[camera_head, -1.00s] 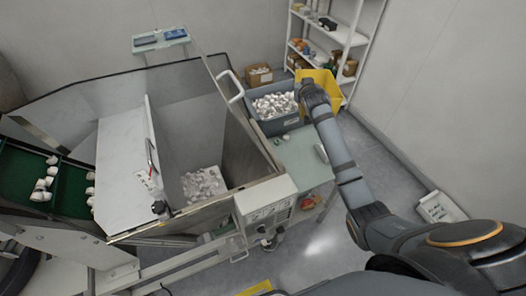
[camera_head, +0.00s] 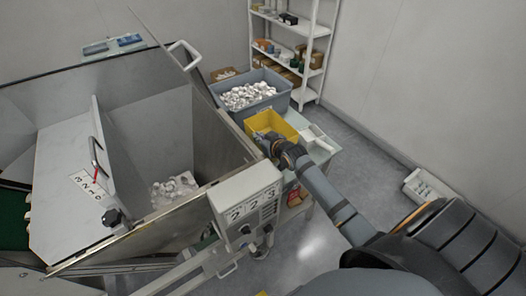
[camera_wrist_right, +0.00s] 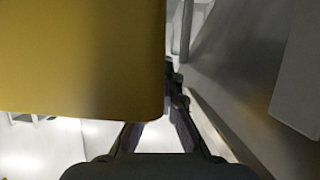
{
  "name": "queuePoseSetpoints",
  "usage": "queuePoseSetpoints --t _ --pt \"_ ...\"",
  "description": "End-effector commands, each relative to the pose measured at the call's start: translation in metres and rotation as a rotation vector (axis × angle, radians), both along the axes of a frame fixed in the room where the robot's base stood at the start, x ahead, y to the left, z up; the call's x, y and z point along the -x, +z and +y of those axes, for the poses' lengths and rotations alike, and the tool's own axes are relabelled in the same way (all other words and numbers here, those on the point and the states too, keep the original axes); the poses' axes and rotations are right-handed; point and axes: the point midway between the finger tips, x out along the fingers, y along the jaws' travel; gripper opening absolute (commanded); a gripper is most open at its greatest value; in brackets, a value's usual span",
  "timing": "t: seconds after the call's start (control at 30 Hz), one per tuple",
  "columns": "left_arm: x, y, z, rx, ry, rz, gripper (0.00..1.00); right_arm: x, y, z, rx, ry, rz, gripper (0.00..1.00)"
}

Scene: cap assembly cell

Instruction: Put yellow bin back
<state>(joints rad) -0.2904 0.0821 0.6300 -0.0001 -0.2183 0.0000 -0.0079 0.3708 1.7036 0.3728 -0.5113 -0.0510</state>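The yellow bin (camera_head: 283,127) is about level at the small side table, just in front of the grey crate. I cannot tell whether its base touches the tabletop. My right gripper (camera_head: 272,146) is at the bin's near side and appears shut on its wall. The bin looks empty where I see inside. My left gripper is not in view.
The grey crate (camera_head: 283,99) full of white caps stands behind the bin. The side table (camera_head: 322,155) has a little bare top at right. The machine's hopper wall (camera_head: 205,130) and control box (camera_head: 245,205) are close on the left. A white shelf (camera_head: 308,60) stands behind.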

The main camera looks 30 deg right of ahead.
Motion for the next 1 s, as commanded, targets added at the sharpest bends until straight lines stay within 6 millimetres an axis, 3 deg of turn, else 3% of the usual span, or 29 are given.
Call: queuePoseSetpoints --t 0.1,0.27,0.5,0.87,1.0 --pt "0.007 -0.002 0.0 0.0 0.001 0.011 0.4 -0.001 -0.016 0.0 -0.002 -0.001 -0.002 0.0" --pt "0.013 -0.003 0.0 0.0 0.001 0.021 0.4 -0.001 -0.022 0.0 0.0 0.0 -0.003 0.0" --pt "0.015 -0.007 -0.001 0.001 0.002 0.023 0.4 -0.001 -0.055 0.0 0.0 -0.001 -0.003 0.0" --pt "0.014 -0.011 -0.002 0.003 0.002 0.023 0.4 -0.001 -0.06 0.0 0.0 -0.001 -0.004 0.0" --pt "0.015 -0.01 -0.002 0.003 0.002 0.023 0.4 -0.001 -0.06 0.0 -0.001 -0.001 -0.002 0.18"
